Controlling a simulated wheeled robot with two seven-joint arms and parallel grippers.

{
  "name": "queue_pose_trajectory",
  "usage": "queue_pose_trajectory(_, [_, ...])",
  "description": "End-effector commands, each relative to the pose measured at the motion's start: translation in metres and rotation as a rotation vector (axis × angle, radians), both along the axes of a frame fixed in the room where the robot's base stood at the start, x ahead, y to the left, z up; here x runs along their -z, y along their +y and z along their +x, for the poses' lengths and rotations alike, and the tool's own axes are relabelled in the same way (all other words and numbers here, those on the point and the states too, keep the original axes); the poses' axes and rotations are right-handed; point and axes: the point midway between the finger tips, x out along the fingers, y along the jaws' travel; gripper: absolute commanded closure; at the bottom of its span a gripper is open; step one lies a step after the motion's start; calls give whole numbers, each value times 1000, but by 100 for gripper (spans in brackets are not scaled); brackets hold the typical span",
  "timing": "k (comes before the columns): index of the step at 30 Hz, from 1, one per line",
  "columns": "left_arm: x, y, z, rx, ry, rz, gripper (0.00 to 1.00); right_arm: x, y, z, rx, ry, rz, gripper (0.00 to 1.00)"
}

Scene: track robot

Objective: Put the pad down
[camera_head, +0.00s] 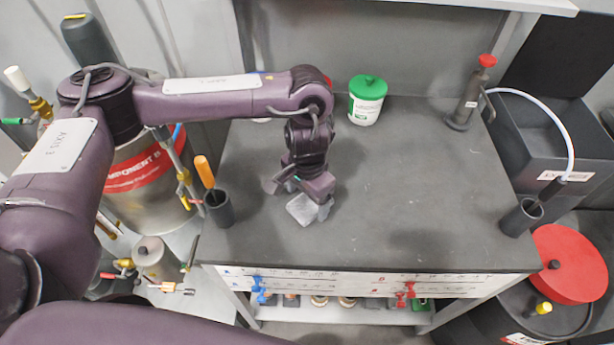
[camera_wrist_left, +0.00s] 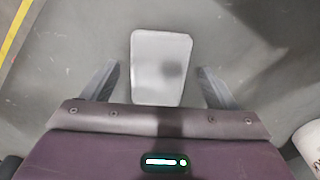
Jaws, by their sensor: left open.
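The pad (camera_head: 301,209) is a light grey, rounded rectangle on the dark grey table, under my left gripper (camera_head: 298,198). In the left wrist view the pad (camera_wrist_left: 160,67) appears to lie flat, and its near end reaches close to the gripper body. My left gripper (camera_wrist_left: 158,84) is open, with one finger on each side of the pad and a visible gap on both sides. Part of the pad is hidden behind the gripper in the head view. My right gripper is not in view.
A dark cup (camera_head: 219,209) with an orange-handled tool (camera_head: 204,171) stands left of the gripper. A white tub with a green lid (camera_head: 367,99) stands at the back. A red-topped cylinder (camera_head: 466,100) and a dark holder (camera_head: 521,217) are at right. The table's right half (camera_head: 430,185) is clear.

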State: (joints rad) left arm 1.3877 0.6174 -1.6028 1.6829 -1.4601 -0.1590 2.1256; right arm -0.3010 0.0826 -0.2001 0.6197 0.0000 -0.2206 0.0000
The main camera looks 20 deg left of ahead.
Motion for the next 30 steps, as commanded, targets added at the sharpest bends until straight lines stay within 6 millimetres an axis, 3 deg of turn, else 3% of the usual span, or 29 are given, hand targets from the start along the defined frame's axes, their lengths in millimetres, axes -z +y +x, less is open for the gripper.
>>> queue_pose_trajectory(1, [-15,0,2,3,-6,1,19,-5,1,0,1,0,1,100])
queue_pose_trajectory(6, [-51,0,2,1,-7,1,19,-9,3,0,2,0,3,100])
queue_pose_trajectory(13, [-87,0,2,1,-5,1,19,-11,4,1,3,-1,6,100])
queue_pose_trajectory(19, [-100,-1,1,0,0,0,19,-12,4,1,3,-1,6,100])
queue_pose_trajectory(30, [-101,-1,1,0,0,0,19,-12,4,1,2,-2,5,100])
